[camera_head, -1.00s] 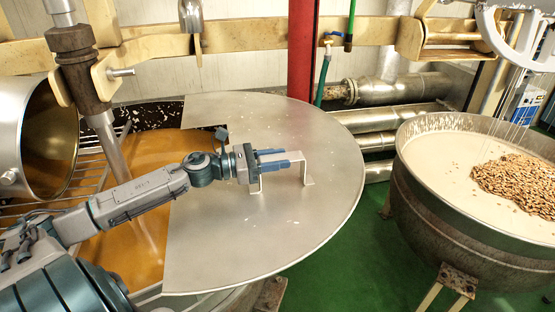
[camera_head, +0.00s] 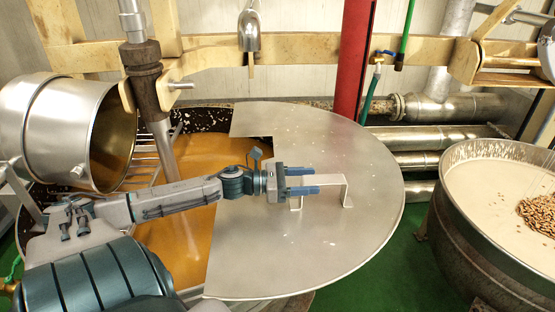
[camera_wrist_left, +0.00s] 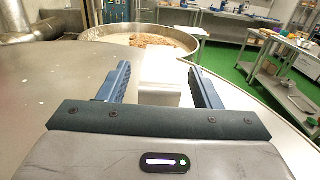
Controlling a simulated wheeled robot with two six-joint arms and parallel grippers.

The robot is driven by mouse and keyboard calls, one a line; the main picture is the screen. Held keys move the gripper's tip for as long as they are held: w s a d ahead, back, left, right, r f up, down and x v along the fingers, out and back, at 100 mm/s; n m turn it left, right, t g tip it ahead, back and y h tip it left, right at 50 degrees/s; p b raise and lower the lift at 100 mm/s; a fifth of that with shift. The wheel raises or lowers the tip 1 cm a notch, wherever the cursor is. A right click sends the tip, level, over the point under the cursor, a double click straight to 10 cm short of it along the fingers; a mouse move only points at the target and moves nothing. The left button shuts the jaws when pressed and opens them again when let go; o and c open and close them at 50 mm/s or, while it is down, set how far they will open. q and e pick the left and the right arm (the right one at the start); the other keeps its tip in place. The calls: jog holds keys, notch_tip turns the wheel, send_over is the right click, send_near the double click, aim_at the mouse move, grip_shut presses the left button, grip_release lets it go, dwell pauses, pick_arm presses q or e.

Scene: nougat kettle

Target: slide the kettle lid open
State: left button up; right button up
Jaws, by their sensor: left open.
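The kettle lid (camera_head: 350,230) is a flat grey metal plate with a round outer edge. It covers the right part of the kettle, and orange-brown mass (camera_head: 185,245) shows in the uncovered left part. A bent metal strap handle (camera_head: 335,188) stands on the lid. My left gripper (camera_head: 318,181) is open at the handle, its two blue fingers on either side of the strap. In the left wrist view the pale handle (camera_wrist_left: 160,85) lies between the open fingers; whether they touch it I cannot tell. My right gripper is out of view.
A second kettle (camera_head: 460,225) with pale mass and brown nuts (camera_head: 540,215) stands at the right. A vertical stirrer shaft (camera_head: 160,135) reaches into the left kettle. A tilted metal drum (camera_head: 50,130) is at the left. A red post (camera_head: 354,60) and pipes (camera_head: 445,108) stand behind.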

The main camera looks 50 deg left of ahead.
pick_arm(q)
jog(key=shift+s+a+r+p, duration=0.3)
jog(key=shift+s+a+p, duration=0.45)
jog(key=shift+p, duration=1.65)
jog(key=v, duration=0.1)
jog(key=p+v, duration=0.1)
jog(key=v, duration=0.2)
jog(key=shift+s+f+p, duration=0.25)
jog(key=shift+f+p, duration=0.05)
jog(key=shift+f, duration=0.1)
jog(key=shift+s+a, duration=0.45)
jog(key=shift+a, duration=0.05)
